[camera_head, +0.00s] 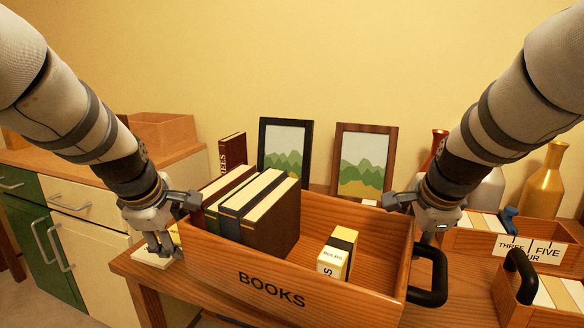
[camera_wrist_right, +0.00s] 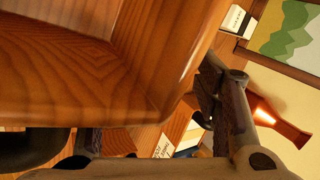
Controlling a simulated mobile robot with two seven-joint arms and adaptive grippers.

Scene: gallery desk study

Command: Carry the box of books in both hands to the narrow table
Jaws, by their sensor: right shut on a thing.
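The wooden box of books (camera_head: 270,288), marked BOOKS, is in front of me in the head view, above or on the wooden desk; I cannot tell if it touches. Several dark-covered books (camera_head: 285,215) stand in its left half, and a small yellow, black and white book (camera_head: 337,255) is at the right. My right gripper (camera_head: 412,208) is shut on the box's right end, behind its black handle (camera_head: 430,278). The box corner (camera_wrist_right: 150,75) fills much of the right wrist view. My left gripper (camera_head: 172,222) is at the box's left end; its grip is unclear.
Two framed pictures (camera_head: 285,152) (camera_head: 363,160) lean near the wall behind the box. Vases (camera_head: 546,185) and smaller file boxes (camera_head: 515,245) stand on the right. A cabinet (camera_head: 60,215) bearing another wooden box (camera_head: 163,130) is at left. I cannot pick out the narrow table for certain.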

